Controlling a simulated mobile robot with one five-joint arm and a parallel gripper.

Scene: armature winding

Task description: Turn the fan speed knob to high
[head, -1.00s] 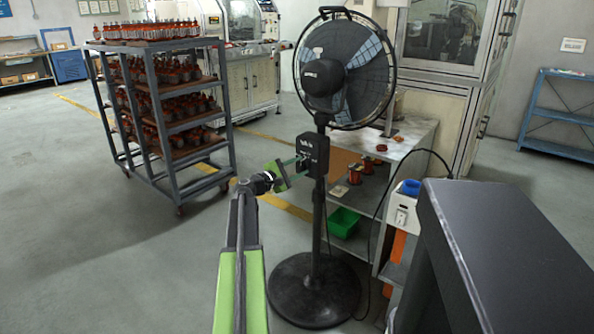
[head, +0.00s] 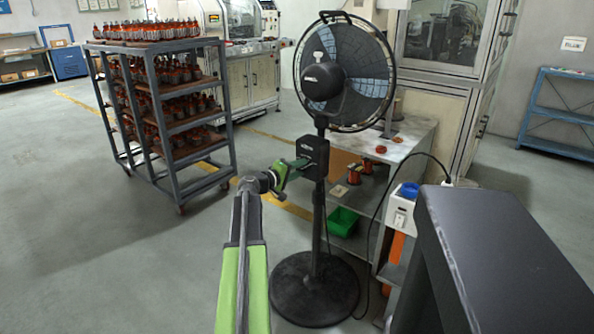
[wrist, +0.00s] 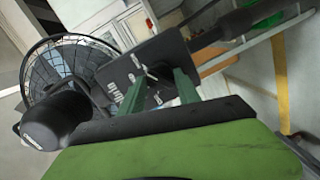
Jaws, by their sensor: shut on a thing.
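The black pedestal fan (head: 345,75) stands on a round base (head: 313,288) in the middle of the head view. Its control box (head: 318,158) is on the pole below the fan head. My gripper (head: 300,162) reaches the box from the left. In the wrist view the box (wrist: 130,72) shows white markings, and the green fingertips (wrist: 158,80) are shut on the small fan speed knob (wrist: 151,71) at its face. The fingers hide part of the knob, and its exact setting cannot be read.
A grey rack (head: 150,88) of copper-wound parts stands at the left. A workbench (head: 400,150) with spools and a green bin (head: 342,221) is behind the fan. A dark-topped cabinet (head: 500,245) stands close at the right.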

